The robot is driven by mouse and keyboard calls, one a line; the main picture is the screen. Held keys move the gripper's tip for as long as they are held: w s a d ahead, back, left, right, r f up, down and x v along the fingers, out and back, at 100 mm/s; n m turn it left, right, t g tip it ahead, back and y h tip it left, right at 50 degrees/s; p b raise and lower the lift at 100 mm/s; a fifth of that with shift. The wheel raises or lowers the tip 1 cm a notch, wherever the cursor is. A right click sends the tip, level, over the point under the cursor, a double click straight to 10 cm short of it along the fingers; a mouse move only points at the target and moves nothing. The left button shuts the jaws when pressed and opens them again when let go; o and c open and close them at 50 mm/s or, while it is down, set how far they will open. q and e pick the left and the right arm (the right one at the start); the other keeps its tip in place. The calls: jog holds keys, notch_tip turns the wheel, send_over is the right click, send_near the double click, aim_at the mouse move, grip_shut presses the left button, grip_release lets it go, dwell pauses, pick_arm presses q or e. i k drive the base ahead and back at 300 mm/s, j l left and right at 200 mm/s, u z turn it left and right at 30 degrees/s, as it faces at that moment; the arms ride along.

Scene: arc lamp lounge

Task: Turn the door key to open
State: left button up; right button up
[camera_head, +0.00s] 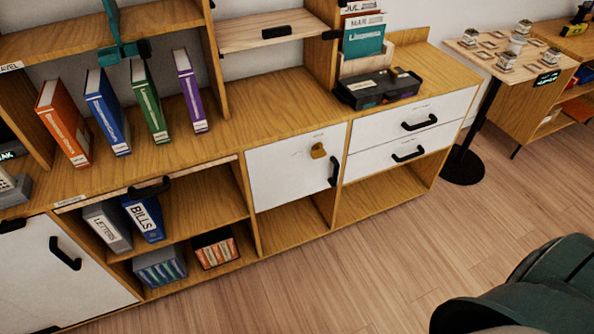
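A brass-coloured door key (318,151) sits in the upper right part of a white cabinet door (282,172), in the middle of the long wooden unit. The door is closed, flush with the unit's front. A black bar handle (334,173) is at the door's right edge, just right of the key. The key's bow faces outward; its exact angle is too small to tell. Neither of my grippers is in view, and nothing touches the key or the door.
Two white drawers (410,134) are right of the door; open shelves with binders are left. Books (108,112) and a black box (378,89) stand on top. Wooden floor (330,270) is clear in front. A dark green rounded shape (545,300) fills the lower right corner.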

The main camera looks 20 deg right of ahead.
aim_at(314, 155)
jog(key=z, duration=1.7)
jog(key=i+l, duration=0.15)
jog(key=l, duration=0.15)
jog(key=i+l, duration=0.15)
jog(key=l, duration=0.1)
